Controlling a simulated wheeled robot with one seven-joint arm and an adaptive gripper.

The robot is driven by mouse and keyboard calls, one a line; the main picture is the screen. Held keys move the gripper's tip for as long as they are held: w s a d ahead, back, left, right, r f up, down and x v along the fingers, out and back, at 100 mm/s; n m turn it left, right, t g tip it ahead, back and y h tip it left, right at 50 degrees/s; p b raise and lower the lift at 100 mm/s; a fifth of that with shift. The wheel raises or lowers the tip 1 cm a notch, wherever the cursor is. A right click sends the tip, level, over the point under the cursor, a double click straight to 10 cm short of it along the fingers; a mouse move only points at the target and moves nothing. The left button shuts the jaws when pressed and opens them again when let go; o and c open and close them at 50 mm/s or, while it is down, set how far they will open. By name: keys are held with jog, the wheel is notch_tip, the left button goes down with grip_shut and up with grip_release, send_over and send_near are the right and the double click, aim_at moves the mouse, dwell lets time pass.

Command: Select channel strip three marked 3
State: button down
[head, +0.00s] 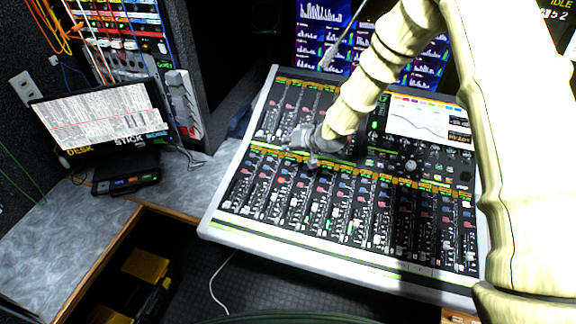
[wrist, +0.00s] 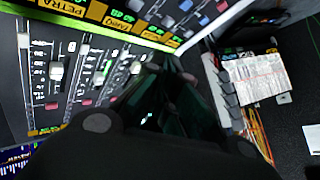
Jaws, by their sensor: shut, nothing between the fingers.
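The mixing console (head: 300,251) fills the middle of the head view, with an upper and a lower bank of channel strips. The lower strips (head: 290,195) carry white faders and red and blue buttons under a yellow-orange label band. No strip number 3 is readable in either view. My gripper (head: 312,162) is shut and empty, over the boundary between the two banks, left of the console's middle. Contact with the panel cannot be told. In the wrist view the dark fingers of my gripper (wrist: 168,92) are close to the panel, near labels (wrist: 72,7) reading PETRA, and cover part of the strips.
A monitor (head: 100,116) with a document stands on the grey desk (head: 80,225) at left. A rack with cables (head: 125,40) is behind it. Blue meter screens (head: 320,35) rise behind the console. A yellow-and-black case (head: 145,268) is below the desk. My arm hides the console's right edge.

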jog(key=b, duration=0.2)
send_over(289, 163)
jog(key=w, duration=0.2)
jog(key=f, duration=0.5)
jog(key=shift+s+f, duration=0.2)
jog(key=shift+s, duration=0.05)
jog(key=shift+s+f, duration=0.1)
jog(key=shift+f, duration=0.2)
jog(key=shift+s, duration=0.5)
jog(key=shift+s+d+r, duration=0.1)
jog(key=shift+s+r, duration=0.4)
jog(key=shift+s, duration=0.2)
jog(key=shift+w+f, duration=0.9)
jog(key=shift+w, duration=0.1)
jog(key=shift+s+r, duration=0.45)
jog(key=shift+w+f, duration=0.3)
jog(key=shift+s+r, duration=0.2)
